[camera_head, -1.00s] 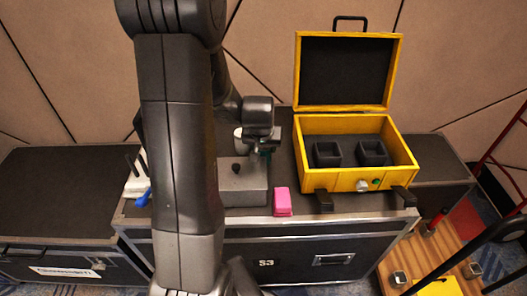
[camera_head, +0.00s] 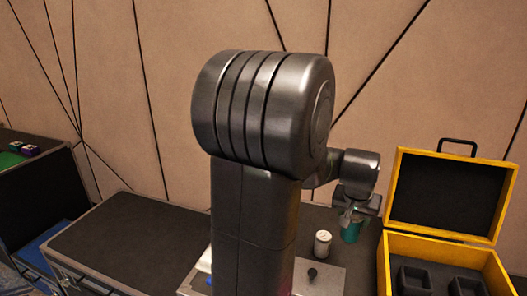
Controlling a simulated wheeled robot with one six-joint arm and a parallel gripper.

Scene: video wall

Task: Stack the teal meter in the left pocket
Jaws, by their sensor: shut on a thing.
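My gripper (camera_head: 354,218) is shut on the teal meter (camera_head: 351,231), a small teal cylinder seen in the head view right of my arm. The meter hangs upright below the jaws, and its upper part is hidden by them. It is left of the yellow case (camera_head: 386,262), outside it. The case is open, with two dark square pockets inside. The left pocket (camera_head: 415,281) looks empty from here, and its lower part is cut by the picture's edge.
The raised case lid (camera_head: 448,195) stands at the back right. A dark case top (camera_head: 125,240) on the left is clear.

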